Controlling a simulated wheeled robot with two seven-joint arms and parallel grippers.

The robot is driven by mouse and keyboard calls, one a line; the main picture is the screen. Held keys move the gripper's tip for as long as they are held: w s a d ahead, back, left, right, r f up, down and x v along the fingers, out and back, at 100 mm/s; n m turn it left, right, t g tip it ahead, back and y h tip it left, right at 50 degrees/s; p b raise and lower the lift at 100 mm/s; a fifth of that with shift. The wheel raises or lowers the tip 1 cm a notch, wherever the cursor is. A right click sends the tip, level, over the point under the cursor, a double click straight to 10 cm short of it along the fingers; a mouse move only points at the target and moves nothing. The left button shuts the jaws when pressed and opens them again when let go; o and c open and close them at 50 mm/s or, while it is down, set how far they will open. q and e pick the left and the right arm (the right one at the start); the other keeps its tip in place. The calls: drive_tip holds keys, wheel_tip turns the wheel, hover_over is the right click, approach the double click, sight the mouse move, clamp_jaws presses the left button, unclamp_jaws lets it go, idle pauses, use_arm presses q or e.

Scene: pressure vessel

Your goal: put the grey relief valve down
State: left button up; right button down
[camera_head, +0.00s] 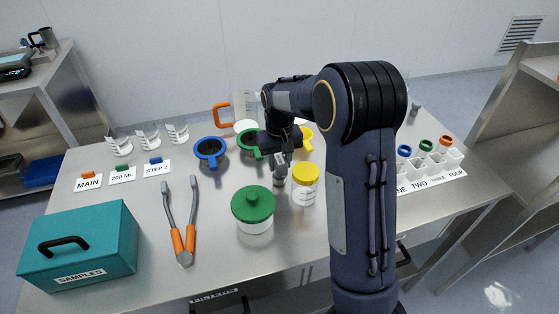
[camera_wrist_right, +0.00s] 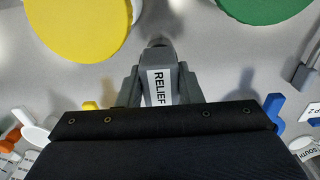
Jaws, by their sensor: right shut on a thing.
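The grey relief valve (camera_head: 280,179) has a white label reading RELIEF, which shows in the right wrist view (camera_wrist_right: 160,87). My right gripper (camera_head: 282,160) is shut on it, with one finger on each side of the valve (camera_wrist_right: 160,95). The valve is near the middle of the table (camera_head: 215,262), just left of the yellow-lidded jar (camera_head: 305,186) and behind the green-lidded jar (camera_head: 253,211). I cannot tell whether its lower end touches the table. My left gripper is not in view.
Orange-handled tongs (camera_head: 183,230) and a teal SAMPLES box (camera_head: 80,245) lie left. A white numbered rack (camera_head: 430,165) is at right. Bare table shows between the tongs and green-lidded jar.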

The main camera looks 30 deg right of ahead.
drive_tip(key=shift+f, duration=0.15)
drive_tip(key=c, duration=1)
unclamp_jaws()
drive_tip(key=shift+f, duration=0.15)
